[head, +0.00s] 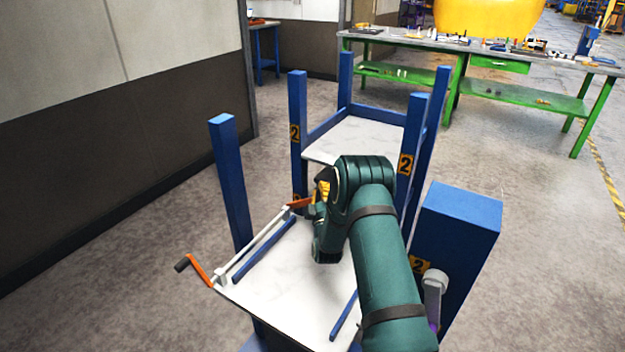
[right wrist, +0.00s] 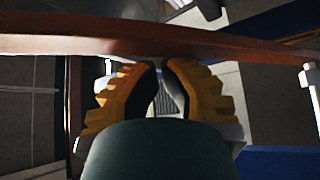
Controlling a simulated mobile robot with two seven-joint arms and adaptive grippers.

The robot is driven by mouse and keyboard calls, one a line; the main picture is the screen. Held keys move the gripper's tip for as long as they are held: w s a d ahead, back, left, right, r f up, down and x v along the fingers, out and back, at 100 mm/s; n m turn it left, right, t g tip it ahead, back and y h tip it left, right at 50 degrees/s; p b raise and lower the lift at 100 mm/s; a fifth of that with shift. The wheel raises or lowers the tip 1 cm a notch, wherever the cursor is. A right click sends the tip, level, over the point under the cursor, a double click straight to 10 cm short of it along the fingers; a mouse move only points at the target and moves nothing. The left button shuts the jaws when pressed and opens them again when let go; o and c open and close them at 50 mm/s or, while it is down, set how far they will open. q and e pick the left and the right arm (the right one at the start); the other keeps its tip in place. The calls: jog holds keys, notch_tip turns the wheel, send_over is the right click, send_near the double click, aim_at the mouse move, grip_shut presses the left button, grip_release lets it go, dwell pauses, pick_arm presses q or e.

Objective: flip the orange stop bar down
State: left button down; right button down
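One orange bar end (head: 299,203) shows at the far end of a pale rod (head: 258,243), on the left edge of a white plate. A second orange arm (head: 200,270) with a dark grip slants up and outward at the rod's near end. My right gripper (head: 319,193) is right beside the far orange piece; its forearm hides part of the plate. In the right wrist view an orange-brown bar (right wrist: 110,46) crosses just in front of the fingertips, which are nearly together (right wrist: 159,65). Nothing shows between them; contact is unclear. My left gripper is out of view.
The white plate (head: 283,283) stands among blue posts, with a second white shelf (head: 352,142) behind. A thick blue post (head: 455,225) with a grey lever (head: 434,287) is close on the right. A green workbench (head: 480,67) stands at the back. Floor at left is clear.

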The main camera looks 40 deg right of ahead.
jog(key=s+d+f, duration=0.1)
jog(key=s+f, duration=0.3)
jog(key=f, duration=0.2)
jog(key=shift+d+f, duration=0.3)
jog(key=shift+f, duration=0.1)
jog(key=shift+r, duration=0.1)
notch_tip(320, 180, up, 10)
dwell(0.7)
dwell(0.4)
